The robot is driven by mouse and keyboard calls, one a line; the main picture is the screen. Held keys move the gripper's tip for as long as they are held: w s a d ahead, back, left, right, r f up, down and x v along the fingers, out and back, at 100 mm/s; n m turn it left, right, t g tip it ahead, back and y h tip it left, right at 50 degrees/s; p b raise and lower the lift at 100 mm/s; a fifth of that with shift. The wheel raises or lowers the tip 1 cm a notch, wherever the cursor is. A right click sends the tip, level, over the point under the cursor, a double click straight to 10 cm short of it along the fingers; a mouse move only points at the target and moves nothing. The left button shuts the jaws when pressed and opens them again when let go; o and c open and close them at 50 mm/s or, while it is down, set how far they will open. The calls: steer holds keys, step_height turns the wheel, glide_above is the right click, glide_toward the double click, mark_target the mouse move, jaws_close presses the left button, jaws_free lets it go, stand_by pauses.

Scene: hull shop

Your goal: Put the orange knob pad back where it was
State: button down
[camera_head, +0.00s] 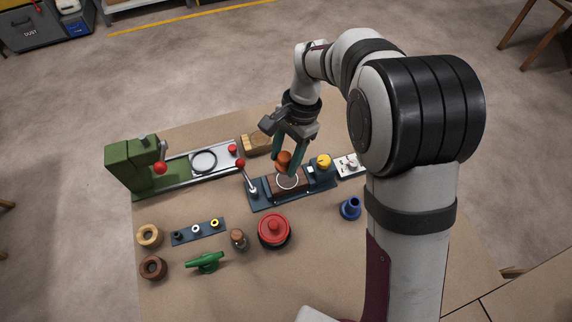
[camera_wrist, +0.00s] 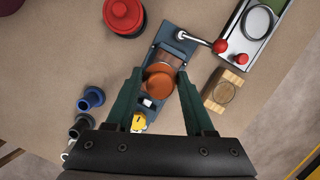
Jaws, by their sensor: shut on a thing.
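The orange knob pad (camera_head: 284,158) is between the fingertips of my gripper (camera_head: 284,166). In the wrist view the round orange top (camera_wrist: 160,80) shows between the two green fingers of my gripper (camera_wrist: 160,74). My gripper is shut on it. It is over a brown block with a pale ring (camera_head: 287,181) in the middle of a blue-grey fixture (camera_head: 262,202). I cannot tell whether the pad touches the block. The pad's underside is hidden. The fixture has a red-tipped lever (camera_head: 247,177) at its left and a yellow knob (camera_head: 323,161) at its right.
A green machine with a rail (camera_head: 130,160) and a wooden block (camera_head: 256,143) stand behind the fixture. A red lidded pot (camera_head: 274,229) and a blue part (camera_head: 350,208) stand in front. Smaller parts lie at the front left. The front right table is fairly clear.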

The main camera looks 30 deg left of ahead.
steer(key=shift+w, duration=0.15)
steer(key=w+d+m+t, duration=0.1)
steer(key=w+d+m, duration=0.4)
steer(key=w+m, duration=0.2)
steer(key=w+d+m+t, duration=0.2)
steer(key=w+d+m, duration=0.3)
steer(key=w+m, duration=0.2)
steer(key=w+d+m+t+y, duration=0.1)
steer(key=w+d+m, duration=0.4)
steer(key=w+m, duration=0.2)
steer(key=shift+w+f+m+t, duration=0.25)
steer(key=shift+w+m+t, duration=0.15)
steer(key=shift+w, duration=0.5)
glide_above(333, 123)
steer(key=d, duration=0.1)
steer(key=f, duration=0.7)
steer(key=shift+s, duration=0.35)
steer(key=x, duration=0.3)
steer(key=shift+s+d+f, duration=0.15)
steer(key=shift+s+f, duration=0.1)
steer(key=shift+f, duration=0.35)
steer(key=shift+f, duration=0.1)
steer(key=shift+c, duration=1.4)
jaws_free()
